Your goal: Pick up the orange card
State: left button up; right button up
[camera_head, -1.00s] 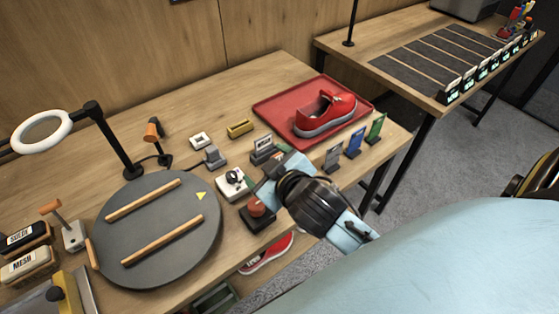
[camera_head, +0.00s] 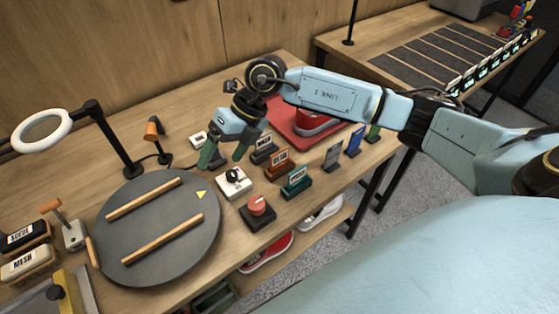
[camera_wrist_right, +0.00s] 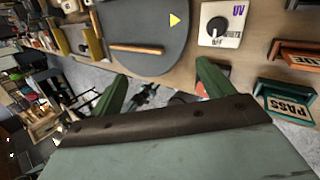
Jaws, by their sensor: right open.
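The orange card (camera_head: 277,158) stands in a dark orange-brown holder on the table, between a grey card (camera_head: 263,141) and a teal card (camera_head: 297,177). In the right wrist view the orange card (camera_wrist_right: 300,56) shows at the right edge, partly cut off, with the teal card (camera_wrist_right: 288,107) reading PASS below it. My right gripper (camera_head: 224,156) is open and empty, to the left of the orange card and above the table. Its two green fingers are spread in the wrist view (camera_wrist_right: 162,85). My left gripper is in no view.
A white dial box (camera_head: 233,183) and a red button (camera_head: 257,206) stand near the cards. A round grey turntable (camera_head: 160,228) is at left. A red tray (camera_head: 288,105) with a red shoe is partly hidden behind my arm. Grey, blue and green cards stand at right.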

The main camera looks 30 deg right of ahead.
jog(key=w+d+m+h, duration=0.15)
jog(key=d+h, duration=0.55)
jog(key=d, duration=0.8)
send_over(280, 157)
jog(key=f, duration=0.6)
jog(key=shift+w+a+f, duration=0.1)
jog(key=shift+w, duration=0.2)
jog(key=shift+s+f+p, duration=0.15)
jog(key=shift+f+p, duration=0.2)
jog(key=shift+f, duration=2.8)
jog(key=c, duration=1)
jog(key=shift+r, duration=0.1)
